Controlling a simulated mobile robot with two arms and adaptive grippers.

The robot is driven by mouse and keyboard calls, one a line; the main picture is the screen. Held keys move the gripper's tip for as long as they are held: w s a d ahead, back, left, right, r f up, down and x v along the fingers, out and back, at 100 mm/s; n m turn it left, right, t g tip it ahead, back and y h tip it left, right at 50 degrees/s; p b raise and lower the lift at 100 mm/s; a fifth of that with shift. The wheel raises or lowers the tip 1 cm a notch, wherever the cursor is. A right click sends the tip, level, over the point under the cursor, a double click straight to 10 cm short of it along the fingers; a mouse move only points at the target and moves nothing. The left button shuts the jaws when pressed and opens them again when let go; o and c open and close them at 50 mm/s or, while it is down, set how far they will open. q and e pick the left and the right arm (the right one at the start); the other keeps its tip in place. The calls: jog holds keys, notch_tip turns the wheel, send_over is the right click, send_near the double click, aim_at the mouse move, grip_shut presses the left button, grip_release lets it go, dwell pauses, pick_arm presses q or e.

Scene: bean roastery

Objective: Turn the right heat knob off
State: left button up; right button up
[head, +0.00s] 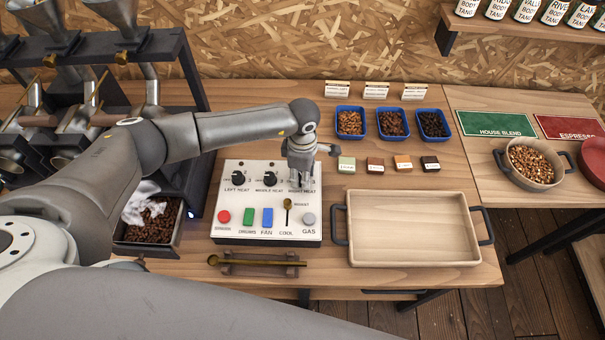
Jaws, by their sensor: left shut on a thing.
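The white control panel (270,217) stands on the wooden table. It carries a left heat knob (238,178), a middle heat knob (270,179) and, at its upper right, the right heat knob. My left gripper (301,178) points down at the "RIGHT HEAT" spot and is shut on the right heat knob. The gripper covers that knob, so its pointer and setting cannot be read. My right gripper is not in view.
Below the knobs are a red button (224,216), a green switch (249,217), a blue switch (267,217), a small lever (287,211) and a grey gas button (309,219). A wooden tray (412,258) stands to the right, blue bean trays (350,135) behind.

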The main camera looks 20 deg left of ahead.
pick_arm(q)
jog(key=n+b, duration=0.1)
jog(key=n, duration=0.1)
jog(key=shift+f+n+b, duration=0.15)
jog(key=shift+n+b, duration=0.25)
jog(key=n+b, duration=0.2)
jog(key=n, duration=0.1)
jog(key=shift+n+b, duration=1.1)
jog(key=shift+n, duration=1.7)
jog(key=shift+r, duration=0.2)
jog(key=o, duration=1)
jog(key=shift+o, duration=0.2)
